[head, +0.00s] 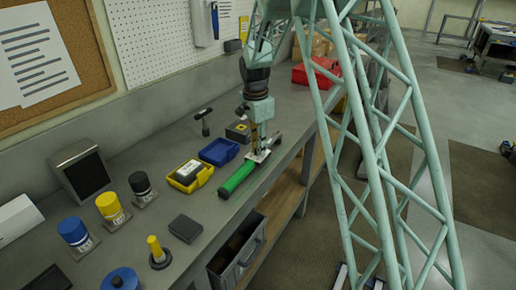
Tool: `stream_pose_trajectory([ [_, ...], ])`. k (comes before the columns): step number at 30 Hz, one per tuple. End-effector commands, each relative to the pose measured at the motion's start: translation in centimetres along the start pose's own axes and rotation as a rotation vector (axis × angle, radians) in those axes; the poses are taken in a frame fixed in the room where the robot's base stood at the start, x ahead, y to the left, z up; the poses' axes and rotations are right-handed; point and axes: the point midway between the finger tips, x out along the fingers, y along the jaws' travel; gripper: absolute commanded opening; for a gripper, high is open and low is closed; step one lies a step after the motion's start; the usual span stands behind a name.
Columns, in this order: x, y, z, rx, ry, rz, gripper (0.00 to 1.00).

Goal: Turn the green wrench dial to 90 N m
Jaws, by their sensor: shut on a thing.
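The green wrench (238,179) lies on the grey bench near its front edge, its green handle towards the lower left and a dark, metallic end towards the upper right. My gripper (259,152) points down at the pale metal part just beyond the green handle and is shut on the wrench there. The dial itself is too small and too covered by my gripper to make out. Its scale and setting cannot be read from here.
A blue tray (219,152) and a yellow bin (190,180) with a white item sit left of the wrench. A black block (185,228), a yellow-handled tool (157,252) and capped cylinders (110,207) stand nearer. A red bin (315,73) is at the back.

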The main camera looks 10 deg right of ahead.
Motion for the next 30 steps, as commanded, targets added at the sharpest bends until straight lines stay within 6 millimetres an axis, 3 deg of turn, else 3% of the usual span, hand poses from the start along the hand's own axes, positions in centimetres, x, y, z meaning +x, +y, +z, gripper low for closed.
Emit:
stream_pose_trajectory([
  [7,0.1,0.0,0.1,-0.001,-0.001,0.001,0.06],
  [8,0.1,0.0,0.1,-0.001,-0.001,0.001,0.18],
  [12,0.0,0.0,0.0,-0.001,0.000,0.001,0.30],
  [23,-0.1,0.0,0.0,-0.001,0.000,0.000,0.30],
  [30,-1.2,-0.1,0.0,-0.001,0.000,-0.001,0.30],
])
